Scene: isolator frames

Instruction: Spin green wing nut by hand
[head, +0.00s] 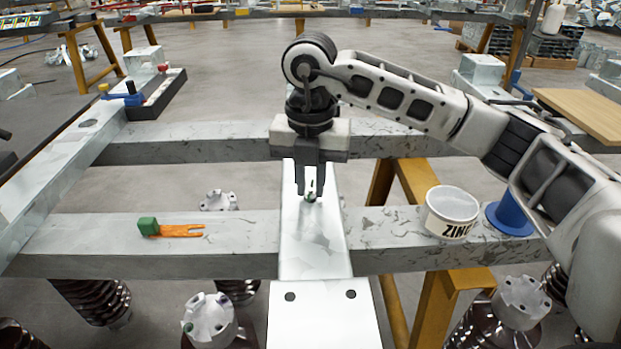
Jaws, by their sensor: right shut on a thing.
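The green wing nut (310,197) sits on the pale metal plate (313,245) in the middle of the head view, on what looks like a short upright stud. My right gripper (310,190) comes down from above with its two dark fingers around the wing nut, and it is shut on it. The fingertips hide part of the nut and the stud. My left gripper does not show in the head view.
A green block with an orange fork-like piece (180,230) lies on the front beam, left. A white tub marked ZINC (452,212) and a blue flanged cylinder (510,215) stand right. Ribbed brown insulators (95,298) stand below the beams. The plate around the nut is clear.

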